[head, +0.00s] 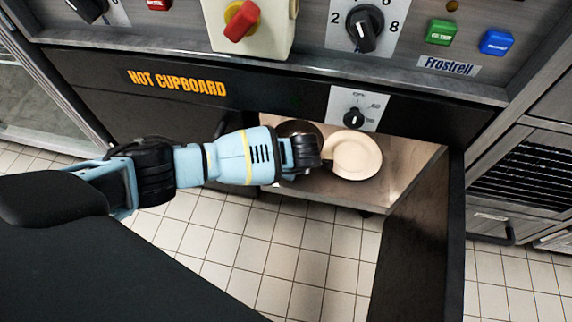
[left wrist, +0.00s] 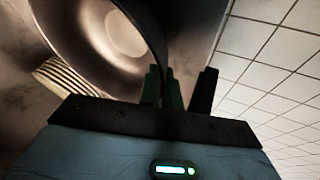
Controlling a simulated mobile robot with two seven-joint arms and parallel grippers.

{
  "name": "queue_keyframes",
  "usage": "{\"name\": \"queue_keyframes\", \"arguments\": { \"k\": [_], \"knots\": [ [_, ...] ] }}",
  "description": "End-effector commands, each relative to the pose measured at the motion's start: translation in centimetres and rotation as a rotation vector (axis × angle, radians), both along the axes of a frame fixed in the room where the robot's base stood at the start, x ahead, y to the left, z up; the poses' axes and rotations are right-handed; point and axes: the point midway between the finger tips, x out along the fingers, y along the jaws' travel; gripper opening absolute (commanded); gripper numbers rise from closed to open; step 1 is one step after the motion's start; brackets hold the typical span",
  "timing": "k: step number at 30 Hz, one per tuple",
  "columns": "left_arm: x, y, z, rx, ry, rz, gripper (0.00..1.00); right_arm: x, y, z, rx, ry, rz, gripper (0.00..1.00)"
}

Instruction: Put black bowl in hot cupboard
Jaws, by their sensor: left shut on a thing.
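The black bowl (head: 299,127) shows as a dark rim just behind my left gripper (head: 314,158) in the head view, inside the opening of the hot cupboard (head: 270,100). In the left wrist view the bowl (left wrist: 75,25) is large, its inner wall lit. My left gripper (left wrist: 163,87) is shut on the bowl's rim at its near edge. My right gripper is not in view.
A stack of pale plates (head: 354,155) stands on the shelf right beside my gripper; its edges (left wrist: 70,75) show below the bowl in the left wrist view. An open door (head: 425,245) bounds the right side. Free shelf lies right of the plates. Control knobs are above.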

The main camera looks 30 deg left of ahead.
Motion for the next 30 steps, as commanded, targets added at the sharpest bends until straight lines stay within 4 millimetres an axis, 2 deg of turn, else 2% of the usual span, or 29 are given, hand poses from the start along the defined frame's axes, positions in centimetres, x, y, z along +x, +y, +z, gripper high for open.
{"name": "queue_keyframes", "arguments": {
  "k": [5,16,28,30],
  "knots": [
    [0.0,0.0,-0.2,-0.001,-0.001,-0.001,0.00,-0.1,0.0,-0.3,-0.001,0.003,0.000,0.36],
    [0.1,0.0,-3.3,0.000,-0.001,0.000,0.00,-0.2,-0.1,-2.7,-0.002,0.015,0.002,0.36],
    [0.1,-0.1,-3.6,0.000,-0.001,0.000,0.00,-0.5,0.0,-2.4,-0.001,0.019,0.000,0.36],
    [0.0,-0.1,-3.6,0.000,0.000,0.000,0.14,-0.5,0.0,-2.4,-0.001,0.019,0.000,0.36]
  ]
}}
